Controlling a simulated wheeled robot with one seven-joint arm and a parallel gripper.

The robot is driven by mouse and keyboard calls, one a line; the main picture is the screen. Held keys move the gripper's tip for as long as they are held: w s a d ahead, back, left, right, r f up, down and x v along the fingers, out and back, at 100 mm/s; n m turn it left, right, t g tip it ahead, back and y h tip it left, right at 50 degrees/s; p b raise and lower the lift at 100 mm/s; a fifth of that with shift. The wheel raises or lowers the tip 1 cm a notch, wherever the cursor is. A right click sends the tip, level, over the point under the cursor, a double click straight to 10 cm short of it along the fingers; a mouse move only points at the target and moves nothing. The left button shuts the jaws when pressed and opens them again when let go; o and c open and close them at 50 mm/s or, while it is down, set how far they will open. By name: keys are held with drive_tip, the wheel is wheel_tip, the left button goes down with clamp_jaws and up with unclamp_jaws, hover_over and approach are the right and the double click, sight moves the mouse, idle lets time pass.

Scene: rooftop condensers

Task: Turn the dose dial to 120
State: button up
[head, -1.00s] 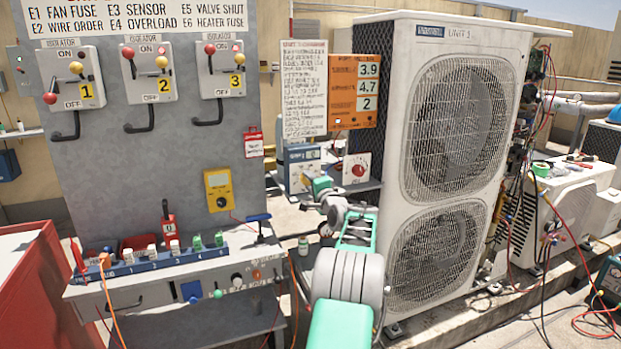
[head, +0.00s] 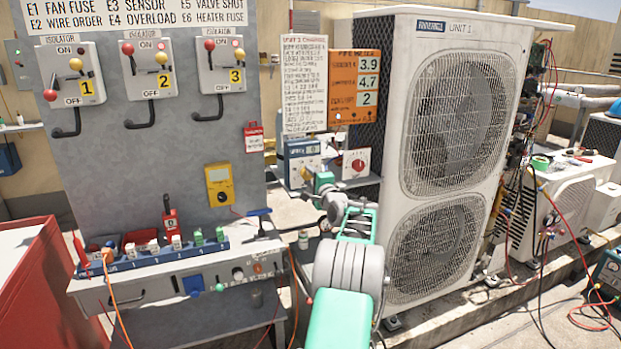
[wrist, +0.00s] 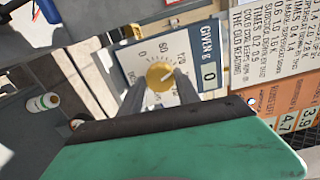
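The dose box (head: 302,152) is blue and white and stands on a shelf left of the big condenser. In the wrist view its white dial face (wrist: 140,62) carries a scale with 0, 60 and 120, and the display (wrist: 209,75) reads 0. The yellow dose dial (wrist: 160,76) is a round knob; its pointer is too small to read. My gripper (wrist: 162,80) has its two grey fingers apart, one on each side of the knob. I see no clear contact. In the head view my gripper (head: 312,184) is in front of the box and hides its lower part.
A white box with a red knob (head: 357,163) stands close on the right, with the large condenser (head: 455,130) beyond. A paper chart (head: 304,85) and an orange gauge panel (head: 356,87) hang above. A grey bench (head: 150,283) stands to the left.

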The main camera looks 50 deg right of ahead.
drive_tip(key=o, duration=0.4)
drive_tip(key=b+v, duration=0.1)
drive_tip(key=v, duration=0.7)
drive_tip(key=shift+w, duration=0.1)
